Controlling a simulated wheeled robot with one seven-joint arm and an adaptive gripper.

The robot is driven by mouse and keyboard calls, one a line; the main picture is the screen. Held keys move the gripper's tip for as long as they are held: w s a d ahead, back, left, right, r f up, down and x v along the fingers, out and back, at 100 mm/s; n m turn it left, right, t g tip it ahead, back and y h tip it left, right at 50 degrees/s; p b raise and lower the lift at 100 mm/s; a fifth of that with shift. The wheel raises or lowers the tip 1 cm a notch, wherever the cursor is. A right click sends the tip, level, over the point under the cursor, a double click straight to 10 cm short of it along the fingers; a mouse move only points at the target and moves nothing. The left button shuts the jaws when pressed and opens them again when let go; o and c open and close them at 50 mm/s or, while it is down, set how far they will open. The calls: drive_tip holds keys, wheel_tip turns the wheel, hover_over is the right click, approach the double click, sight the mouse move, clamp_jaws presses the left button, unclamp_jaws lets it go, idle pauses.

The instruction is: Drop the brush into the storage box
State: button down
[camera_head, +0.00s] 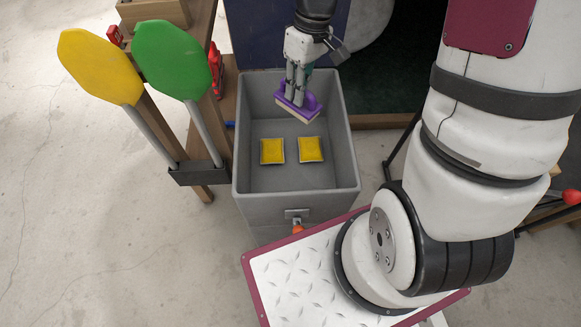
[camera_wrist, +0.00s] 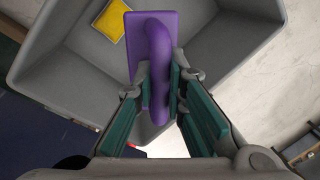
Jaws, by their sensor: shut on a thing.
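The brush (camera_head: 299,108) is purple with a pale underside. My gripper (camera_head: 297,84) is shut on its handle, and the brush hangs over the far part of the grey storage box (camera_head: 242,150). In the wrist view the purple brush (camera_wrist: 150,45) sits between the two fingers of my gripper (camera_wrist: 162,85), with the box (camera_wrist: 70,60) below it. The box is open at the top. Two yellow square pieces lie on its floor, one at the left (camera_head: 272,151) and one at the right (camera_head: 310,149).
Yellow (camera_head: 100,66) and green (camera_head: 172,60) paddles lean left of the box in a dark holder (camera_head: 198,173). A wooden bench (camera_head: 205,20) stands behind them. My base is in front of the box at the right. Bare floor (camera_head: 60,220) lies at the left.

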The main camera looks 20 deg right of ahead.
drive_tip(key=c, duration=1.6)
unclamp_jaws()
drive_tip(key=shift+o, duration=0.2)
wheel_tip(320, 180, up, 12)
drive_tip(key=w+d, duration=0.1)
drive_tip(key=d, duration=0.1)
